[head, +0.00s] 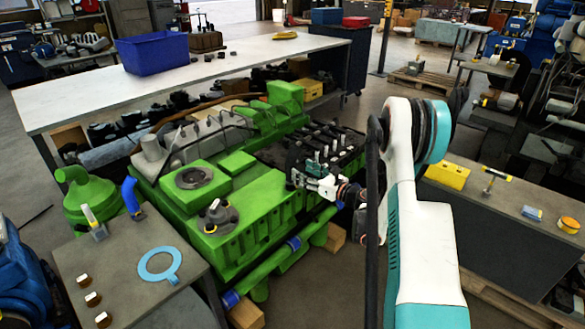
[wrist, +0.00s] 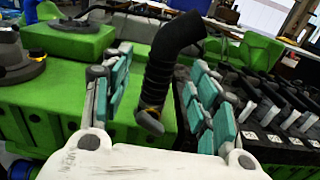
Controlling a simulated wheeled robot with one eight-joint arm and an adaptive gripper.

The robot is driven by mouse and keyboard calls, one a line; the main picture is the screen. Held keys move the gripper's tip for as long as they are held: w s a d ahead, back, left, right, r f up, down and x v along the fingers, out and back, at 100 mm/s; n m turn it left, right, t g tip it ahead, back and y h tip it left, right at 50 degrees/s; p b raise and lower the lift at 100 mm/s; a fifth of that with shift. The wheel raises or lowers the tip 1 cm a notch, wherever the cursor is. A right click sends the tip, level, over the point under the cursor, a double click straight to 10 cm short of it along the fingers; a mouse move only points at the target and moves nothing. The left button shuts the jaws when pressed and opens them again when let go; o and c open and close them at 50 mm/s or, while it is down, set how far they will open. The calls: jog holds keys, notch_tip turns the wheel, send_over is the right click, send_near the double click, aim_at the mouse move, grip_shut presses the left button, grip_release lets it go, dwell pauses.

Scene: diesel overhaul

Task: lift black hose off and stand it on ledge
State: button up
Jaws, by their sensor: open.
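The black hose (wrist: 163,72) is a ribbed elbow in the wrist view, its upper end bent to the right and a brass-coloured band near its lower end. It also shows in the head view (head: 294,155), small and dark, by the green engine block (head: 255,215). My gripper (head: 312,172) is at the block's right side. In the wrist view its teal-padded fingers (wrist: 160,84) are open, one on each side of the hose, with visible gaps. I cannot tell how the hose's lower end sits, nor which surface is the ledge.
A row of dark engine parts (wrist: 270,112) lies right of the fingers. A round grey-black part (head: 217,216) stands on the block's near end. A grey table (head: 135,235) with a blue ring and a blue elbow is at front left.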

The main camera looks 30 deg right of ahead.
aim_at(295, 167)
jog(key=shift+x, duration=1.15)
jog(key=w+b, duration=0.1)
jog(key=w, duration=0.1)
jog(key=w+a+f+b, duration=0.1)
jog(key=w, duration=0.1)
jog(key=shift+b, duration=0.3)
jog(key=shift+w+a+r, duration=0.1)
jog(key=shift+w, duration=0.35)
grip_shut()
notch_tip(295, 167, up, 22)
jog(key=p, duration=0.8)
